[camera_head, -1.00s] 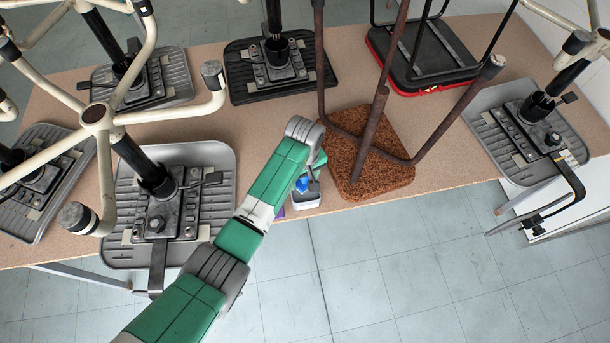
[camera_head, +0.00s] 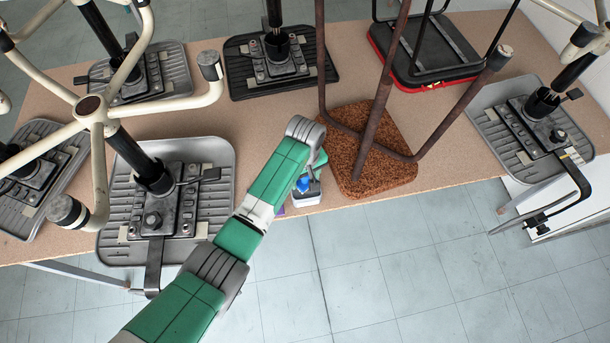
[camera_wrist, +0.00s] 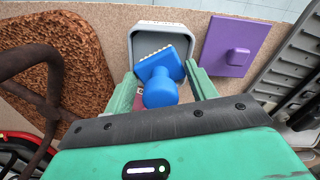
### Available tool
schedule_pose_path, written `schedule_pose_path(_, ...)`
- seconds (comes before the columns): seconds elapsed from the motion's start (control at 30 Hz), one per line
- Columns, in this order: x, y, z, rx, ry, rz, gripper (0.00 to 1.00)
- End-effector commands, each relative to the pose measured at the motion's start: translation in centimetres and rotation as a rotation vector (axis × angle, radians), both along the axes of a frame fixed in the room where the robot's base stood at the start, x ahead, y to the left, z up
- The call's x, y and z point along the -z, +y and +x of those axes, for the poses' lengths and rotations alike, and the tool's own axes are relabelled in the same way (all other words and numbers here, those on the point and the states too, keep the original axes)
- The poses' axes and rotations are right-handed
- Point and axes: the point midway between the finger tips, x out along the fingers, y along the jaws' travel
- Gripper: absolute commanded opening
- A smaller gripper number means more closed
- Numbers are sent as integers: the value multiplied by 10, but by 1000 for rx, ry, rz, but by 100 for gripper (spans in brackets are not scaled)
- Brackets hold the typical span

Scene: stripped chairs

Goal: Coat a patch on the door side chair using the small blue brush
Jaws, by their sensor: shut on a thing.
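The small blue brush (camera_wrist: 161,90) has a round knob handle and a block head with a pale bristle edge. My gripper (camera_wrist: 165,78) is shut on it, one green finger on each side. The brush is over or inside the mouth of a grey tub (camera_wrist: 139,30); I cannot tell whether the bristles touch its bottom. The head view shows a bit of the blue brush (camera_head: 303,184) under my wrist. Several upturned chairs stand on the table; which one is the door side chair is not clear. The nearest has a brown speckled seat (camera_head: 343,155).
The tub is near the front edge of the table (camera_head: 440,165). Brown chair legs (camera_wrist: 30,60) rise close on the wrist view's left. Grey chair bases (camera_head: 215,160) flank my arm.

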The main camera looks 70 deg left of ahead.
Motion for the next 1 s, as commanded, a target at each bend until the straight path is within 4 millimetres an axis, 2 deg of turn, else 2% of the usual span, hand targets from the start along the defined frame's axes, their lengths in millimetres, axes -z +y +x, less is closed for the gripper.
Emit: schedule_pose_path(1.0,10,0,0,0,0,0,38)
